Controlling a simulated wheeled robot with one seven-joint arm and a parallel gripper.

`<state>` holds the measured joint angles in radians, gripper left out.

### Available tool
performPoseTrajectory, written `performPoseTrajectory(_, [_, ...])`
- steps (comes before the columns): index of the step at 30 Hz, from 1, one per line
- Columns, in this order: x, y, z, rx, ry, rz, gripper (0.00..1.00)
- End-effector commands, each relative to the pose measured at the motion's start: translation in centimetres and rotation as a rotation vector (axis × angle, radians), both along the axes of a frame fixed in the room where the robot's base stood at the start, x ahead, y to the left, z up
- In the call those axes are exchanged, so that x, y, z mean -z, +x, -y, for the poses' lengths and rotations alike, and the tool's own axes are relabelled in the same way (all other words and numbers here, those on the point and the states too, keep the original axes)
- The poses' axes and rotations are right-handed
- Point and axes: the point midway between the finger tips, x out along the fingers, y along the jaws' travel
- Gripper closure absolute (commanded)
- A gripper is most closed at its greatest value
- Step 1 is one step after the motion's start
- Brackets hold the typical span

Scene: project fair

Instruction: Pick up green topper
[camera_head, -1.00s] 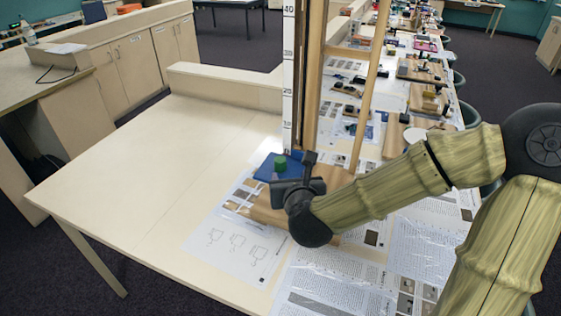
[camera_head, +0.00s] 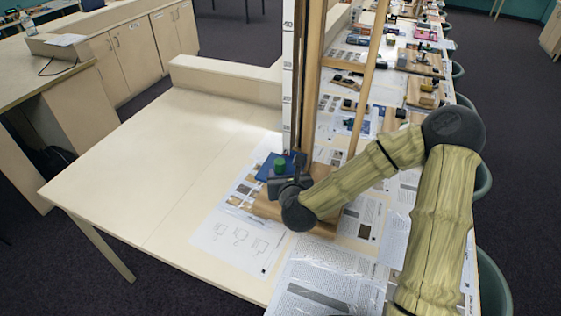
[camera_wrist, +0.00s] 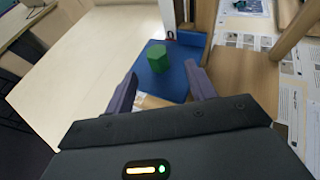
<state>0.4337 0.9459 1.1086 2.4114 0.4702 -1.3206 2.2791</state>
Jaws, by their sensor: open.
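The green topper (camera_wrist: 158,58) is a small, many-sided green block standing on a blue pad (camera_wrist: 176,86) in the wrist view. The blue pad (camera_head: 266,168) is partly hidden by my gripper in the head view.
A tall wooden frame with a white measuring scale (camera_head: 288,75) rises right behind the topper. A wooden base (camera_head: 322,222) lies under my gripper. Printed sheets (camera_head: 235,238) cover the table nearby. The table's left part (camera_head: 150,170) is clear. Several other projects stand farther back.

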Motion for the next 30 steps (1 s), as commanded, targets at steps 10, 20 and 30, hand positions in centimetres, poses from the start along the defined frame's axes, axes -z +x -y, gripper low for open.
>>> performPoseTrajectory(10, [1.1, 2.6, -0.5, -0.001, -0.001, -0.001, 0.45])
performPoseTrajectory(20, [1.1, 3.3, -0.8, -0.002, 0.001, -0.001, 0.45])
performPoseTrajectory(30, [2.6, 7.0, -1.7, 0.000, 0.000, -0.002, 0.45])
